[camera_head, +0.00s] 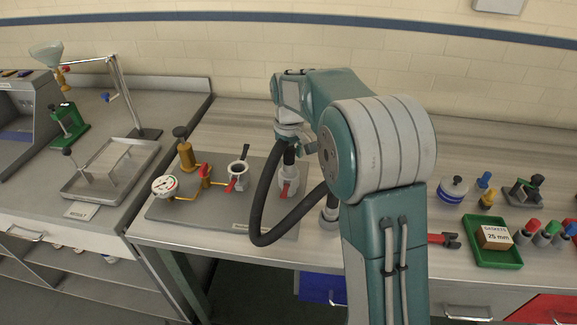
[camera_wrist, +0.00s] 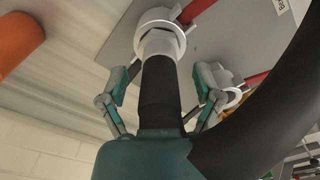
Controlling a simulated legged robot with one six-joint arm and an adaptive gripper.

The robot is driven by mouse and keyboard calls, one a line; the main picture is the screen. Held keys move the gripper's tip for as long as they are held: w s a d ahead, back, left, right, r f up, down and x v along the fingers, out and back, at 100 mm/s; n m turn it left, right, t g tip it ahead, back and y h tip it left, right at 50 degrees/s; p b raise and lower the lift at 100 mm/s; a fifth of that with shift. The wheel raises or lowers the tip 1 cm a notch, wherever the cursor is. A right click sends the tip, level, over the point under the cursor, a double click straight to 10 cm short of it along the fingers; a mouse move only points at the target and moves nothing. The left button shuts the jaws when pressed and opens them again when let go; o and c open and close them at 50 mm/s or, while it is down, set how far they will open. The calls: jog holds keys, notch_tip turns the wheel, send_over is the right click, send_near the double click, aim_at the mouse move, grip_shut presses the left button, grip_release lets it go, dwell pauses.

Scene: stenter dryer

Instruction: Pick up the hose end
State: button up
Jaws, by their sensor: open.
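The black hose (camera_head: 259,215) loops down over the grey panel and passes behind my arm at its right end. Its upright end (camera_head: 289,156) stands above a white fitting with a red lever (camera_head: 288,184). My gripper (camera_head: 290,138) is above and around this end, partly hidden by my wrist. In the wrist view the hose end (camera_wrist: 162,88) runs between the two spread fingers of my gripper (camera_wrist: 162,92) into a pale round collar (camera_wrist: 158,38). The fingers stand apart on either side of it. Another stretch of hose (camera_wrist: 265,105) curves past on the right.
The grey panel (camera_head: 225,215) also holds a gauge (camera_head: 165,186), a brass valve (camera_head: 186,153) and a second white fitting (camera_head: 238,172). A green tray (camera_head: 492,257) and several small tools lie right of my arm. The bench behind the panel is clear.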

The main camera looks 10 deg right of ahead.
aim_at(289, 148)
grip_shut()
jog(key=r, duration=0.3)
jog(key=shift+s+r, duration=0.2)
jog(key=shift+r, duration=0.2)
jog(key=s+r, duration=0.9)
jog(key=s, duration=0.4)
jog(key=shift+s+d+r, duration=0.15)
jog(key=shift+s+d, duration=0.15)
jog(key=shift+d, duration=0.05)
